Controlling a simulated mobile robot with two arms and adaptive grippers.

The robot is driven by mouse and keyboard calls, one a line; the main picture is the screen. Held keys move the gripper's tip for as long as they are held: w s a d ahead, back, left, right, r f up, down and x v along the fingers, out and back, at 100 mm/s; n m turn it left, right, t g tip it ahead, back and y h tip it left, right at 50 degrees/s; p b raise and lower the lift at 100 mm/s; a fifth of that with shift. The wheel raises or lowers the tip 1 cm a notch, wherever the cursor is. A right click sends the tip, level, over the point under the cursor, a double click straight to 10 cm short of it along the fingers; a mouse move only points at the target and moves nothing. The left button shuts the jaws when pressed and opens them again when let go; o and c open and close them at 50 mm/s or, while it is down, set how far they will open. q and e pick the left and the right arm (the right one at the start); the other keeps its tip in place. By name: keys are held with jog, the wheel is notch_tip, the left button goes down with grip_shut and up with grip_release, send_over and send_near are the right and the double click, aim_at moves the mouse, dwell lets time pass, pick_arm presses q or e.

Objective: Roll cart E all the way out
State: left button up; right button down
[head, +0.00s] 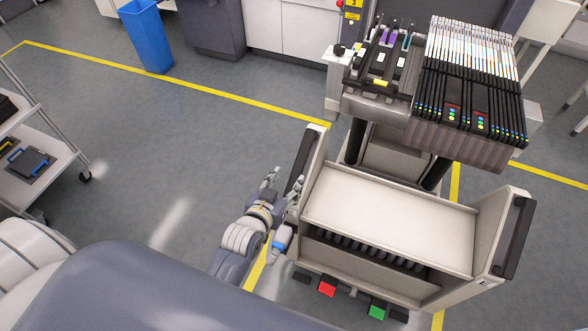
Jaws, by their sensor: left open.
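Cart E (390,215) is a cream trolley at the right, with a flat top panel and raised side walls. A black handle (301,161) is on its left wall and another black handle (519,238) on its right wall. A red pedal (327,286) and a green pedal (377,311) show low at its near side. My left gripper (284,182) is open and empty, just left of the cart's left wall, near the lower end of the left handle. I cannot tell whether it touches the cart. My right gripper is out of view.
A bank of feeders (468,85) with reels sits at the cart's far end. A yellow floor line (170,89) crosses the floor. A shelf rack (40,160) stands at the left edge, a blue bin (148,38) at the back. The floor left of the cart is clear.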

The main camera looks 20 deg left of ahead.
aim_at(298, 166)
pick_arm(q)
jog(key=x, duration=0.9)
jog(key=shift+x, duration=0.8)
jog(key=shift+f, duration=0.1)
jog(key=shift+c, duration=0.8)
grip_shut()
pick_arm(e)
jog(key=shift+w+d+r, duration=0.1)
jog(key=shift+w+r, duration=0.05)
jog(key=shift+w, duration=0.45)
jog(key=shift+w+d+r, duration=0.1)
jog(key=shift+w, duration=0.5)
